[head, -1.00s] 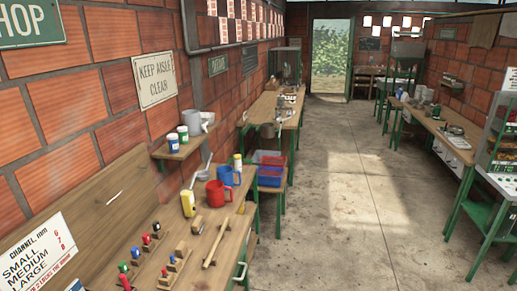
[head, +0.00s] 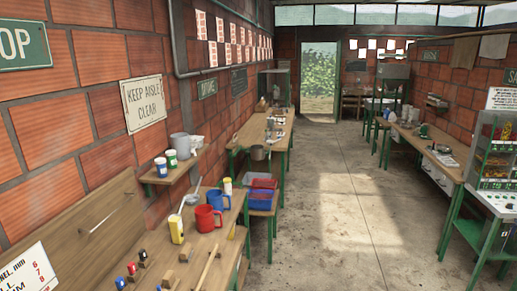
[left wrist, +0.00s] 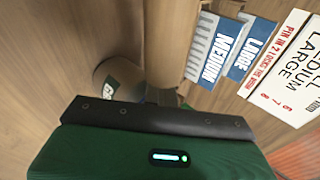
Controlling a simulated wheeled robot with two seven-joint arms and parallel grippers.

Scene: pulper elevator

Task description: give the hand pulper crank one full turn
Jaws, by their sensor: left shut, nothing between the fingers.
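I cannot pick out the hand pulper or its crank for certain in either view. Metal items (head: 275,127) stand on the far left bench, too small to tell apart. A dark green item (head: 424,131) stands on the right bench, also unclear. In the left wrist view, my left gripper (left wrist: 166,97) shows as a small dark part beyond a green housing with a lit strip. It is shut and empty, apart from the labelled boards. My right gripper is in neither view.
A glass-fronted cabinet (head: 495,150) stands at right. The concrete aisle (head: 335,225) is clear to the doorway.

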